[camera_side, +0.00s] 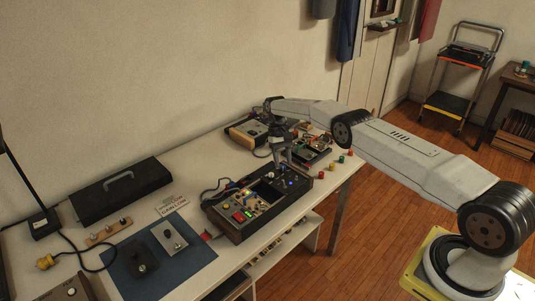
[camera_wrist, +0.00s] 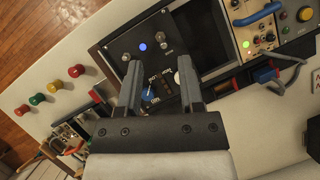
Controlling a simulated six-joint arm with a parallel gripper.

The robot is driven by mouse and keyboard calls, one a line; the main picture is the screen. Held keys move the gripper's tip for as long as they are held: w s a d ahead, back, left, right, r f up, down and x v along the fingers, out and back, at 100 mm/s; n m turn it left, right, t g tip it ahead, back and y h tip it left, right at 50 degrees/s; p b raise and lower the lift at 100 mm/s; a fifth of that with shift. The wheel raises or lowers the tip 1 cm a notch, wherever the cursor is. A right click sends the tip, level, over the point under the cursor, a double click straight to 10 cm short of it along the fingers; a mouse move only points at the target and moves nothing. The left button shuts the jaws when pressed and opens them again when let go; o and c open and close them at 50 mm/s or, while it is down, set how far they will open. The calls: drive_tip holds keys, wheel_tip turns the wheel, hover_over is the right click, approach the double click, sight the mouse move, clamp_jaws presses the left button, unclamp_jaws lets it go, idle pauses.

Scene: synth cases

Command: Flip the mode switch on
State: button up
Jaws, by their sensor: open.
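A dark control box (camera_side: 235,232) stands on the table in the side view. My gripper (camera_side: 284,160) is over its far right part, pointing down. In the wrist view my gripper (camera_wrist: 160,62) is open, with its two fingers apart over a black panel (camera_wrist: 152,26). Two small metal toggles, one left (camera_wrist: 126,57) and one right (camera_wrist: 165,42), flank a lit blue lamp (camera_wrist: 143,46). Between the fingers are a blue-capped lever (camera_wrist: 148,94), a pale round knob (camera_wrist: 179,78) and small white lettering. I cannot tell which control is the mode switch. The fingers partly hide the panel.
Coloured buttons (camera_wrist: 56,86) stand on the white table beside the box. A blue mat (camera_side: 190,262) with two small switch boxes lies nearer the front.

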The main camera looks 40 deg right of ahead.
drive_tip(key=shift+r, duration=2.4)
drive_tip(key=shift+a+r, duration=0.1)
drive_tip(key=s+a+r+n+t+h, duration=0.2)
drive_tip(key=s+a+r+t, duration=0.2)
drive_tip(key=s+a+r, duration=0.45)
drive_tip(key=s+a+n+t, duration=0.1)
drive_tip(key=s+a, duration=0.1)
drive_tip(key=s, duration=0.7)
drive_tip(key=s+a+n+t, duration=0.1)
drive_tip(key=s+a+t, duration=0.1)
drive_tip(key=s, duration=0.8)
drive_tip(key=shift+a+r, duration=0.3)
drive_tip(key=shift+a, duration=0.25)
